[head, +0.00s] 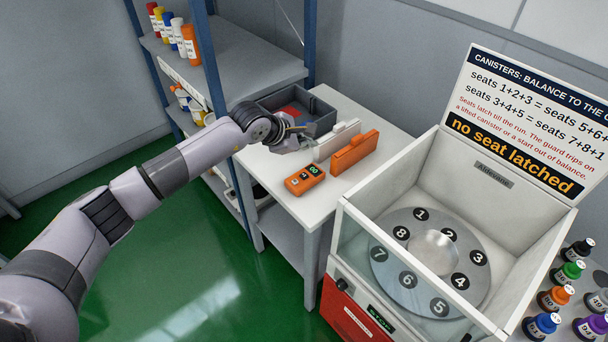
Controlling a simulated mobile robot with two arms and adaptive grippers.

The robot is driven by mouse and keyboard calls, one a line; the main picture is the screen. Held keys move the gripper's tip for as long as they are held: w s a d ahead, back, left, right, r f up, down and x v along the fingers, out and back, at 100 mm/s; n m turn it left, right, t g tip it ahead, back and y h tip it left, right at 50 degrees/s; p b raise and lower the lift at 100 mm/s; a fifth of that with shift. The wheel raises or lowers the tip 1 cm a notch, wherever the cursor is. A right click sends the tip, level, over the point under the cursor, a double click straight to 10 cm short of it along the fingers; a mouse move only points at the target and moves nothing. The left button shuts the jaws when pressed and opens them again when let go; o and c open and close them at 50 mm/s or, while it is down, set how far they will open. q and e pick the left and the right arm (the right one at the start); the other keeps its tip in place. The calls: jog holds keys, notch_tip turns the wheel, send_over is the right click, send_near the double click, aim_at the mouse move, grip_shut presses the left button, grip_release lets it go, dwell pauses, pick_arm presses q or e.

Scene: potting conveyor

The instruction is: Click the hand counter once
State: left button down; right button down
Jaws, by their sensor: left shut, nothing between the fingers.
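The likely hand counter is a small orange device (305,180) lying on the white side table, with a small display of green digits and dark keys on its top. The digits are too small to read surely. My left gripper (294,136) is shut and empty, behind the device and slightly to its left in the picture, near the grey bin. It is apart from the device. The fingertips are small and partly hidden by the wrist. My right gripper is not in view.
A grey open bin (322,110), a white block (336,139) and an orange block (355,152) stand on the white table (372,120). A shelf rack (235,60) with bottles is at left. A machine (346,228) with numbered seats stands at right, with several canisters (562,295) beside it.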

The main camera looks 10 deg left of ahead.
pick_arm(q)
jog(key=b, duration=0.4)
send_over(305, 177)
notch_tip(305, 177, down, 8)
jog(key=shift+d+r, duration=0.1)
jog(key=shift+f+b, duration=0.55)
jog(key=shift+b, duration=0.05)
dwell(0.9)
jog(key=shift+f+b, duration=0.4)
jog(key=shift+b, duration=0.15)
jog(key=shift+f+b, duration=0.45)
jog(key=shift+b, duration=0.05)
dwell(0.4)
jog(key=shift+r, duration=0.15)
dwell(0.3)
jog(key=shift+r+p, duration=0.35)
jog(key=shift+r, duration=0.35)
jog(key=shift+r, duration=0.15)
